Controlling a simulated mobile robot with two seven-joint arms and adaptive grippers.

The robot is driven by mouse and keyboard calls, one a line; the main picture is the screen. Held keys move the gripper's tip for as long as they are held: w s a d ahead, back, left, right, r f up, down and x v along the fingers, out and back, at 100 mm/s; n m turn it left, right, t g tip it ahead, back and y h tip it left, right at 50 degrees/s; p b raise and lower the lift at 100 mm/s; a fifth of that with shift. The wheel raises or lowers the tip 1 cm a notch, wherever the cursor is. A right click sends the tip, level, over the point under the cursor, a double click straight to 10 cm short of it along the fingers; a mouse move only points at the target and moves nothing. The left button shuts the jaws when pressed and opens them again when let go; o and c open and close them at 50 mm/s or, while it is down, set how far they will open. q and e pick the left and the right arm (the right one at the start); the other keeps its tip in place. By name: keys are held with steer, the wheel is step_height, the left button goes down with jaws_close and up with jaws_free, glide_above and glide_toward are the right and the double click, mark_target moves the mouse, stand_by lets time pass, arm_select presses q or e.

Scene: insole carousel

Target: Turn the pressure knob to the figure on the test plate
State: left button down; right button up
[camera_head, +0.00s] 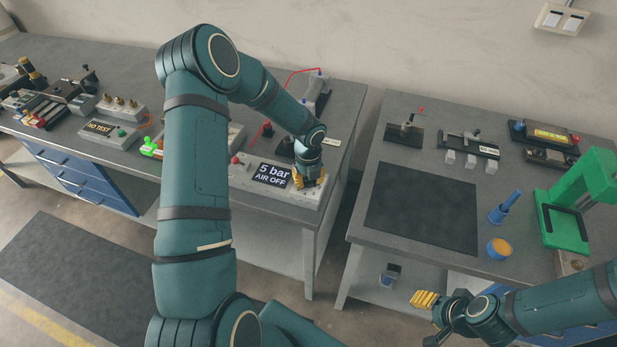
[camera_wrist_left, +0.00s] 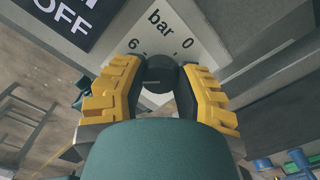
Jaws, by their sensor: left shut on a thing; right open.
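The pressure knob (camera_wrist_left: 158,76) is a dark round knob in front of a white dial plate (camera_wrist_left: 172,35), which reads "bar" with a 6 on the left and a 0 on the right. My left gripper (camera_wrist_left: 157,88) is shut on the knob, with one yellow finger on each side. In the head view my left gripper (camera_head: 309,179) stands at the right end of the grey panel and hides the knob. A black sign (camera_head: 272,175) on the panel reads "5 bar AIR OFF". My right gripper (camera_head: 428,318) is open and empty at the lower right, in front of the right bench.
A red button (camera_head: 236,160) sits left of the sign. The right bench has a dark mat (camera_head: 423,208), a green press (camera_head: 587,195), a blue funnel-like piece (camera_head: 505,207) and an orange-topped cup (camera_head: 499,248). A gap separates the benches.

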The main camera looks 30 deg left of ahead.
arm_select(q)
steer(key=shift+m, duration=0.3)
steer(key=shift+s+d, duration=0.1)
steer(key=c, duration=0.6)
jaws_free()
steer(key=shift+r, duration=0.1)
steer(key=shift+r, duration=0.3)
step_height(320, 180, up, 11)
